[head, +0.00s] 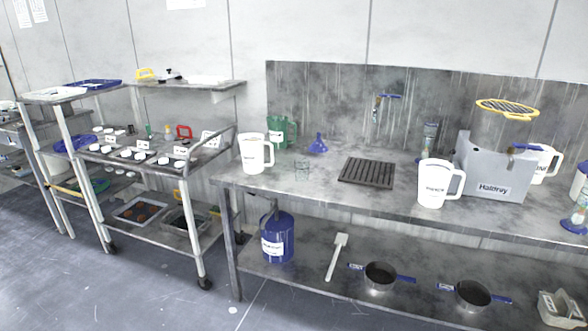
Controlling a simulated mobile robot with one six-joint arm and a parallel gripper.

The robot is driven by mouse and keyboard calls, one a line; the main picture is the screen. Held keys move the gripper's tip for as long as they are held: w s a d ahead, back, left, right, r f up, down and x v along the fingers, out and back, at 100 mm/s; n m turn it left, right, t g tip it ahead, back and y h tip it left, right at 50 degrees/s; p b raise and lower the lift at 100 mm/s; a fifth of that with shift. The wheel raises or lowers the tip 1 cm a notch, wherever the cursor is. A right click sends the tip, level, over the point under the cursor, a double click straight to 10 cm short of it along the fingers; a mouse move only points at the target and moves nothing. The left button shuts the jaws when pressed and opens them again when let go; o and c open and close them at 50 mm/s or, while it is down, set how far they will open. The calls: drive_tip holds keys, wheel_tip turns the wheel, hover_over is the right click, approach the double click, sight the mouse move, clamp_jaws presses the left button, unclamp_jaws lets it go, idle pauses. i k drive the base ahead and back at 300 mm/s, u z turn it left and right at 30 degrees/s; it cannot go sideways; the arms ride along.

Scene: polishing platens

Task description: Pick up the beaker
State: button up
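A small clear glass beaker (302,170) stands on the steel bench (320,205) near its left end. It is see-through and its outline is faint. It is just right of a white handled jug (254,154), with a small gap between them. Behind it are a green jug (281,132) and a blue funnel (318,145). My gripper is not in view.
A dark drain grate (367,172) lies right of the beaker. Farther right are another white jug (433,184) and a grey Haldroy box (492,167). A loaded trolley (150,170) stands left. Open floor (170,305) lies in front.

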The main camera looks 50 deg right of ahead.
sight(301, 164)
drive_tip(key=i, duration=0.9)
drive_tip(key=z, duration=0.05)
